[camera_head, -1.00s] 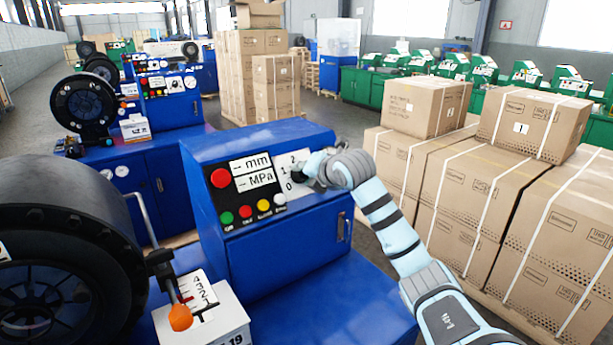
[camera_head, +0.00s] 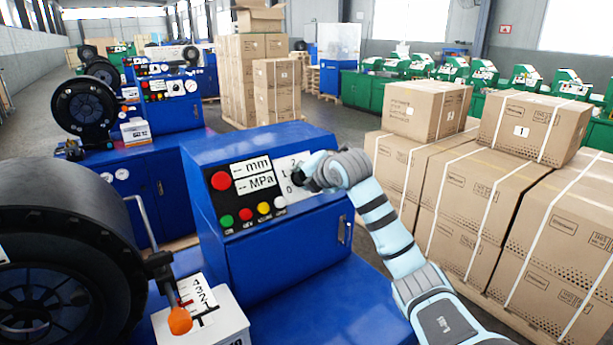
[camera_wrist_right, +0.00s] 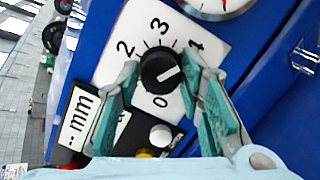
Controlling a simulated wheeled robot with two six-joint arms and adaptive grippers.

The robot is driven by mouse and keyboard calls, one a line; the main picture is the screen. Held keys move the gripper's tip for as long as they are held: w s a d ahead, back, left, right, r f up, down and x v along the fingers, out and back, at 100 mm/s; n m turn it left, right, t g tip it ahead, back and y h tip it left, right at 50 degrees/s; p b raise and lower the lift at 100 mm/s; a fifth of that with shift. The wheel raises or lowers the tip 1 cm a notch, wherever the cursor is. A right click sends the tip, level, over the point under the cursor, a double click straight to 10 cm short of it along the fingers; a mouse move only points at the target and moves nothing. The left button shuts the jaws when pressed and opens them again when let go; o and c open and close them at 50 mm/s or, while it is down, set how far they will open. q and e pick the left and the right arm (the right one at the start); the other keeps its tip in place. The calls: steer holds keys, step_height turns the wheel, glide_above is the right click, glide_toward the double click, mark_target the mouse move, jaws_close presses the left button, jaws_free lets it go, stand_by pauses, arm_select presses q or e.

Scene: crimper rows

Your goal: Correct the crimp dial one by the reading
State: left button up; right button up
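The crimp dial (camera_wrist_right: 161,71) is a round black knob with a white pointer line, on a white plate (camera_wrist_right: 171,25) marked with numerals. In the right wrist view its pointer is toward the upper right, nearest the 4; the 1 is hidden. My right gripper (camera_wrist_right: 160,72) has one green-padded finger on each side of the knob, both tips appearing to touch it. In the head view the right gripper (camera_head: 307,174) covers much of the dial on the blue machine (camera_head: 255,145). The display (camera_head: 252,175) shows dashes before mm and MPa. My left gripper is not in view.
A red button (camera_head: 221,181) and several small coloured buttons (camera_head: 247,213) sit left of the dial. A gauge (camera_wrist_right: 215,5) is close beside the dial plate. An orange-knobbed lever (camera_head: 179,320) stands front left. Strapped cartons (camera_head: 470,190) fill the right.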

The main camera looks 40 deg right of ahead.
steer(key=shift+o, duration=1.1)
steer(key=shift+w+f, duration=0.1)
steer(key=shift+w, duration=0.05)
steer(key=shift+s, duration=0.25)
steer(key=v, duration=1.1)
steer(key=shift+s, duration=0.2)
steer(key=shift+w+a, duration=0.1)
steer(key=shift+a, duration=0.05)
